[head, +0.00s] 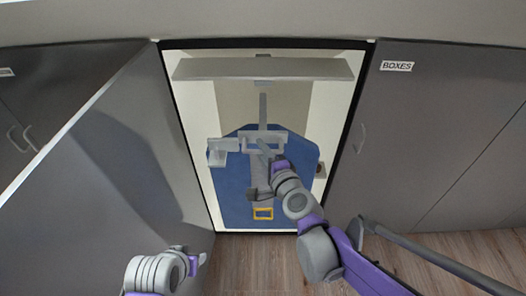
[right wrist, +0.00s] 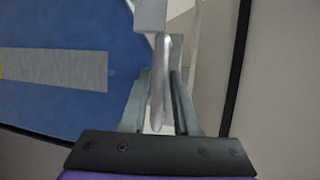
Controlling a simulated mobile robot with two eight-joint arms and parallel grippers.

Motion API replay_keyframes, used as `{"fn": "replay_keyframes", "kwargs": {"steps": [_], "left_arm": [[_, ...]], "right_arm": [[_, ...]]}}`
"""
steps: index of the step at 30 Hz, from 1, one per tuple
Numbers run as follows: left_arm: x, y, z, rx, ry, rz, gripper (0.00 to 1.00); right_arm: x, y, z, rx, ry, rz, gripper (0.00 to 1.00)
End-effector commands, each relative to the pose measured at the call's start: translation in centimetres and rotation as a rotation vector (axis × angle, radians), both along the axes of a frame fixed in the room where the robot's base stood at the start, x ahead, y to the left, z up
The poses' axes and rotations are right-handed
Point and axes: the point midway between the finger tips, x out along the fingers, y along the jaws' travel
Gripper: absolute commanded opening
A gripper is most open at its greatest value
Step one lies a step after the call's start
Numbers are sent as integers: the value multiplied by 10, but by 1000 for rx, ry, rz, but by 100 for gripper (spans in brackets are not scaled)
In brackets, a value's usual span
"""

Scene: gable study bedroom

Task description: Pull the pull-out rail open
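The pull-out rail shows in the head view as a grey bar (head: 263,110) with a cross frame, inside an open cabinet between grey panels. A blue board (head: 231,180) with a grey strip hangs behind and below it. My right gripper (head: 268,160) is at the lower front of the rail. In the right wrist view a light grey bar (right wrist: 160,85) of the rail lies between the fingers (right wrist: 160,100), which look closed against it near their tips. My left gripper (head: 197,259) is low at the left, empty and away from the rail; its opening is unclear.
A grey door panel (head: 120,150) stands open at the left. A closed grey door (head: 410,140) labelled BOXES is at the right. A light shelf-like bar (head: 263,69) crosses the cabinet top. The wooden floor (head: 250,262) in front looks clear.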

Motion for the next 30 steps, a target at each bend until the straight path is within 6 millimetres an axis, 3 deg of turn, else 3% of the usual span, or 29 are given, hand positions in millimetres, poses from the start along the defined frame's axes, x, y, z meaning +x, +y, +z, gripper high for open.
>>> {"fn": "replay_keyframes", "kwargs": {"steps": [5, 18, 30], "left_arm": [[1, 0, 2, 0, -1, 0, 50], [8, 0, 19, 0, -16, 0, 50], [11, 0, 25, 0, -21, 0, 50]], "right_arm": [[-9, -4, 3, 0, 0, 0, 30], [-76, -33, 17, 0, -1, -1, 30], [-98, -42, 20, 0, 0, 0, 30]]}}
